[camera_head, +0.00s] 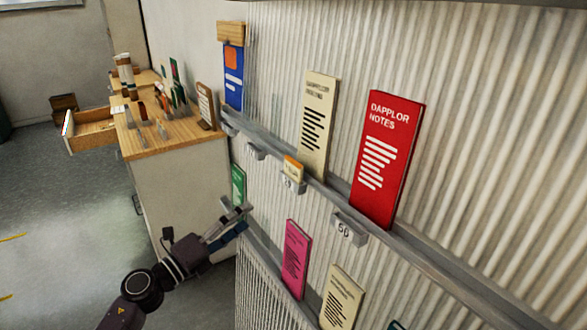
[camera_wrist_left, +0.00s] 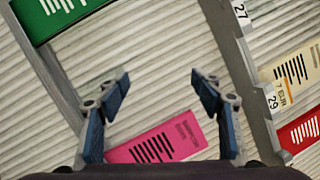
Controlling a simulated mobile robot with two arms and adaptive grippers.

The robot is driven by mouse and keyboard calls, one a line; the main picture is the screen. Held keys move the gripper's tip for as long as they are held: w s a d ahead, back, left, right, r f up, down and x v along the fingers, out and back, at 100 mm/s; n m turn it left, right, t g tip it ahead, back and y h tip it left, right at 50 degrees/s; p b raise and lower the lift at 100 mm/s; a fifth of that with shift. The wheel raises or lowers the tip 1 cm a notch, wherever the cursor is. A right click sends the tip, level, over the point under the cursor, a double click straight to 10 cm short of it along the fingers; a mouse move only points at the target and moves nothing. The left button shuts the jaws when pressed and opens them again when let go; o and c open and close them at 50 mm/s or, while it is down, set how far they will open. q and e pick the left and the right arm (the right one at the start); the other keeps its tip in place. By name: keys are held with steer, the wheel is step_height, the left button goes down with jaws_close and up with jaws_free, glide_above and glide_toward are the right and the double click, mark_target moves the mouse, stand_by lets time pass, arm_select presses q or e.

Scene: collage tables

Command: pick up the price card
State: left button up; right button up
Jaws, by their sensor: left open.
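The price card (camera_head: 293,168) is small, orange and cream, and stands on the upper rail above a grey number tag. In the left wrist view the price card (camera_wrist_left: 276,97) is at the right, reading "7 EUR", beside the tag numbered 29. My left gripper (camera_head: 236,212) is below and left of the card, in front of the ribbed wall near the lower rail. In the left wrist view my left gripper (camera_wrist_left: 160,80) has its fingers wide apart with nothing between the tips. The card is outside the fingers. My right gripper is in neither view.
A pink leaflet (camera_head: 295,258), a green leaflet (camera_head: 238,184) and a cream leaflet (camera_head: 341,298) stand along the lower rail. A tall cream leaflet (camera_head: 317,125) and a red leaflet (camera_head: 387,160) stand on the upper rail (camera_head: 325,193). A wooden-topped cabinet (camera_head: 180,190) is at left.

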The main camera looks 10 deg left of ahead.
arm_select(q)
steer(key=s+d+r+m+g+h, duration=0.1)
steer(key=s+d+r+m+h, duration=0.1)
steer(key=r+m, duration=0.3)
steer(key=s+d+r+m+g+h, duration=0.1)
steer(key=d+r+m, duration=0.15)
steer(key=r, duration=0.45)
steer(key=m+g+p, duration=0.2)
steer(key=m, duration=0.7)
glide_toward(292, 167)
steer(key=w+d+r, duration=0.1)
steer(key=w+d, duration=0.1)
steer(key=w, duration=0.1)
steer(key=p+x, duration=0.1)
steer(key=x, duration=0.1)
steer(key=p+x, duration=0.1)
steer(key=x, duration=0.1)
steer(key=p+x, duration=0.1)
steer(key=x, duration=0.1)
steer(key=shift+d+f, duration=0.4)
steer(key=shift+w+d+f, duration=0.15)
steer(key=c, duration=0.7)
steer(key=shift+c, duration=0.8)
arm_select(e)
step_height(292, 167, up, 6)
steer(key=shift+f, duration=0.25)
